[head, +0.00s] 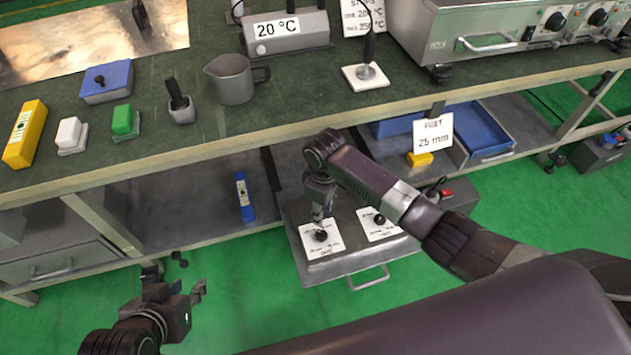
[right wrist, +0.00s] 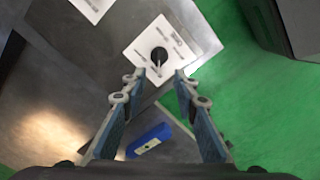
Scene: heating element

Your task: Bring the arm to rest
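My right gripper (head: 321,212) hangs fingers-down over the pulled-out drawer (head: 345,262) below the bench. Beneath it in the head view is a white card with a black knob (head: 321,236). In the right wrist view the gripper (right wrist: 160,76) is open, with nothing between its fingertips; the card and knob (right wrist: 160,55) lie beyond them. A second white card with a black knob (head: 380,219) lies to the right in the drawer. My left gripper (head: 177,283) is low over the green floor in front of the bench, its fingers apart and empty.
The bench top (head: 310,95) holds colored blocks, a grey jug (head: 232,80) and a steel heater (head: 490,38). Its front edge runs behind my right arm. A blue item (head: 243,196) lies on the lower shelf. Green floor (head: 240,285) is clear between the left gripper and drawer.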

